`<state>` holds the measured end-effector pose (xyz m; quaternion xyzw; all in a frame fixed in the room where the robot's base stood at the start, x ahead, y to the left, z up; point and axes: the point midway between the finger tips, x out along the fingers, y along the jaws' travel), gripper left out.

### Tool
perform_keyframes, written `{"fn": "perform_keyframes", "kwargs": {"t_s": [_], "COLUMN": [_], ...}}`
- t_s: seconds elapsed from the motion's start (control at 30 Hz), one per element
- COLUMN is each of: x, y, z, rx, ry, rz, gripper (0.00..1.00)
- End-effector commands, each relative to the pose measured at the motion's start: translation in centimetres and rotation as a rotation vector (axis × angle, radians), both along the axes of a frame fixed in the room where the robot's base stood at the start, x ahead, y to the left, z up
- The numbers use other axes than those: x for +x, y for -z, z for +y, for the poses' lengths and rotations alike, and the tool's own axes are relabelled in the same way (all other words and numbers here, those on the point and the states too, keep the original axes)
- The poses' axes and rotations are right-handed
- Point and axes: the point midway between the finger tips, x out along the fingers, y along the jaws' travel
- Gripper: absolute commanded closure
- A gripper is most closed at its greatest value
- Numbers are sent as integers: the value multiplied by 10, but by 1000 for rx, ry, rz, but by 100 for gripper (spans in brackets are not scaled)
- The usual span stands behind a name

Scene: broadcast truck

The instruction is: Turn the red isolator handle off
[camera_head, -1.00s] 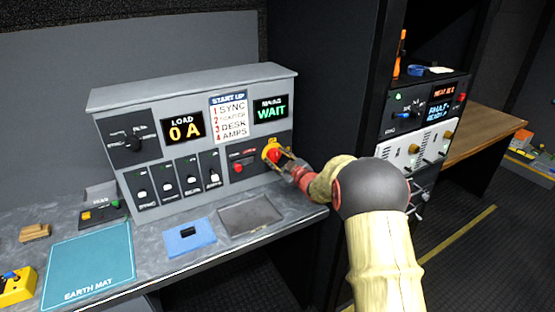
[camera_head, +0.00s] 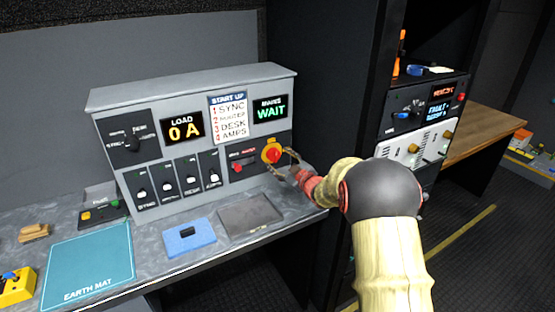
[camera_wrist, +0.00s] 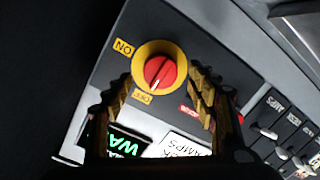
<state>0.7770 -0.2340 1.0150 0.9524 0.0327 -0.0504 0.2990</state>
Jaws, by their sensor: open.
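The red isolator handle (camera_head: 273,155) sits on a round yellow plate at the right end of the grey panel. In the wrist view the handle (camera_wrist: 160,72) is centred, with ON and OFF labels beside the yellow ring. A short pale mark on the handle points towards the OFF label (camera_wrist: 142,97). My gripper (camera_head: 288,163) is open and empty, just right of and in front of the handle. Its two fingers show below and either side of the handle in the wrist view, apart from it.
The panel (camera_head: 190,85) carries a LOAD display (camera_head: 183,130) reading 0 A and a MAINS display (camera_head: 270,108) reading WAIT. A red switch (camera_head: 240,168) sits left of the handle.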

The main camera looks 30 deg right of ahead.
Motion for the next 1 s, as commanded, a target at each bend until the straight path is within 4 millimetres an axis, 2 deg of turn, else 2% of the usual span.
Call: {"fn": "perform_keyframes", "kwargs": {"t_s": [0.03,0.2,0.4,0.6,1.0], "x": [-12,-47,-78,-90,-91], "y": [-2,-6,-9,-9,-10], "z": [-2,-3,-4,-3,-3], "rx": [0,-1,0,-1,0], "ry": [3,3,2,0,0], "rz": [0,0,1,1,1], "gripper": [43,43,43,43,43]}}
